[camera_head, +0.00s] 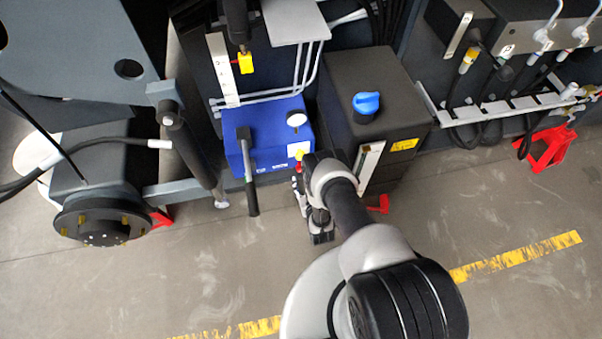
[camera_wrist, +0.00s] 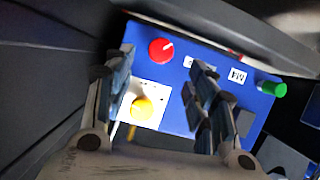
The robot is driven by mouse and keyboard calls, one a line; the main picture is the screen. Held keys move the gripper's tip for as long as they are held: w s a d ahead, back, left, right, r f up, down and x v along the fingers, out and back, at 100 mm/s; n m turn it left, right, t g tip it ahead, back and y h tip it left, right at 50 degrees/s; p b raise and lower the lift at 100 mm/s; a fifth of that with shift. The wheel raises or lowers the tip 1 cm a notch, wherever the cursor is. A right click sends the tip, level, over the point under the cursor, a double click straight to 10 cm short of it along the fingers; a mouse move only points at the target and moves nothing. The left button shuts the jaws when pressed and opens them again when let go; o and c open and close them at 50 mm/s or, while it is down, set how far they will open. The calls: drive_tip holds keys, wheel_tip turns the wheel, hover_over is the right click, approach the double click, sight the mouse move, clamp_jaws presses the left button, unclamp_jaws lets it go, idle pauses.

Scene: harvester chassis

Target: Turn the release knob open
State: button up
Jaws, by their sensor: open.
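A blue hydraulic unit (camera_head: 268,128) stands low between the chassis parts. In the wrist view its blue panel (camera_wrist: 178,80) bears a yellow knob (camera_wrist: 142,108) on a white marked plate (camera_wrist: 158,90), a red knob (camera_wrist: 161,51) with a white mark, and a green knob (camera_wrist: 272,89). No readable label shows which is the release knob. My gripper (camera_wrist: 162,72) is open and empty in front of the panel. The yellow knob shows between its fingers, nearer the left one. The red knob lies above, near the left fingertip. Contact cannot be told.
A black lever (camera_head: 249,170) and a round gauge (camera_head: 296,119) are on the blue unit. A black tank with a blue cap (camera_head: 366,103) stands right of it. A wheel hub (camera_head: 102,223) is at the left.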

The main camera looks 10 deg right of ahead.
sight(300, 170)
drive_tip(key=b+x, duration=0.3)
drive_tip(key=x, duration=0.5)
drive_tip(key=c, duration=1.1)
drive_tip(key=shift+o, duration=0.2)
drive_tip(key=shift+a, duration=0.1)
drive_tip(key=n+h+b, duration=0.2)
drive_tip(key=shift+s+a+f+n, duration=0.1)
drive_tip(key=shift+a+f+n, duration=0.1)
drive_tip(key=shift+n, duration=0.2)
drive_tip(key=shift+n+t+h, duration=0.3)
drive_tip(key=shift+n+h, duration=0.4)
drive_tip(key=shift+n, duration=0.4)
